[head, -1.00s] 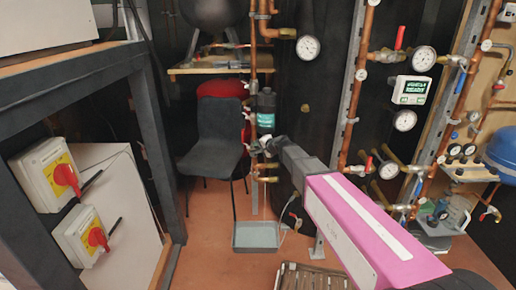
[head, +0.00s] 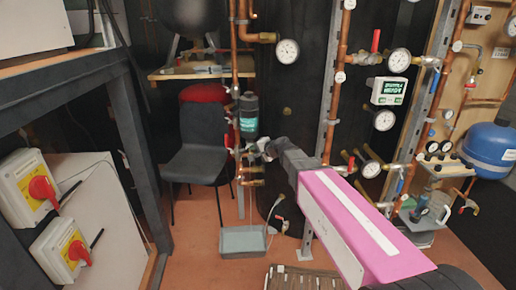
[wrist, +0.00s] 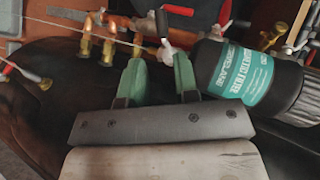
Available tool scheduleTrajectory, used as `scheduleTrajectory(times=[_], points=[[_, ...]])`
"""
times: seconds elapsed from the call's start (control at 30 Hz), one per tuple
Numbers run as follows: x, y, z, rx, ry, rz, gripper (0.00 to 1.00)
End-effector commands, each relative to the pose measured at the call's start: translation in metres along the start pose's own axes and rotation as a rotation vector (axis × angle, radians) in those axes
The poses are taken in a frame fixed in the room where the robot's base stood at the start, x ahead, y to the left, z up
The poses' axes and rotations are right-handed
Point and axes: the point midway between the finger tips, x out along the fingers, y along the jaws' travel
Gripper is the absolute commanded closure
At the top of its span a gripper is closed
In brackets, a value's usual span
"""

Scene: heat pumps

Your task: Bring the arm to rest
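My arm, with a pink link, reaches from the lower right of the head view toward the copper pipes. My gripper (head: 262,148) is small there, beside the pipe valves and just below a black filter bottle (head: 249,117). In the wrist view my gripper (wrist: 160,58) shows two green fingers standing apart. The black bottle with a teal label (wrist: 243,80) lies close to the right of the fingers. A valve with a pale handle (wrist: 172,52) shows beyond the gap between the fingertips. I cannot tell whether a finger touches it. Nothing is clearly held.
A grey tray (head: 243,240) is on the floor below the pipes. A black chair (head: 197,147) stands left of them. Pipes with gauges (head: 383,120) rise on the right, near a blue tank (head: 490,147). A dark frame (head: 135,150) with red switches stands at left.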

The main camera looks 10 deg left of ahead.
Motion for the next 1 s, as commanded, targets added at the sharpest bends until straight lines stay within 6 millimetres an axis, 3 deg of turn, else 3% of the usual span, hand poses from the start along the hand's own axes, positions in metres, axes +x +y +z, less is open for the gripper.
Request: scheduleTrajectory(times=[0.13, 0.27, 0.5, 0.7, 0.83, 1.0], points=[[-0.017, 0.031, -0.003, -0.053, -0.016, 0.071, 0.72], [-0.053, 0.093, -0.007, -0.157, -0.064, 0.228, 0.72], [-0.148, 0.219, -0.008, -0.321, -0.210, 0.594, 0.72], [-0.232, 0.298, -0.001, -0.382, -0.347, 0.871, 0.72], [-0.270, 0.326, 0.004, -0.394, -0.412, 0.987, 0.72], [-0.289, 0.339, 0.005, -0.398, -0.448, 1.050, 0.72]])
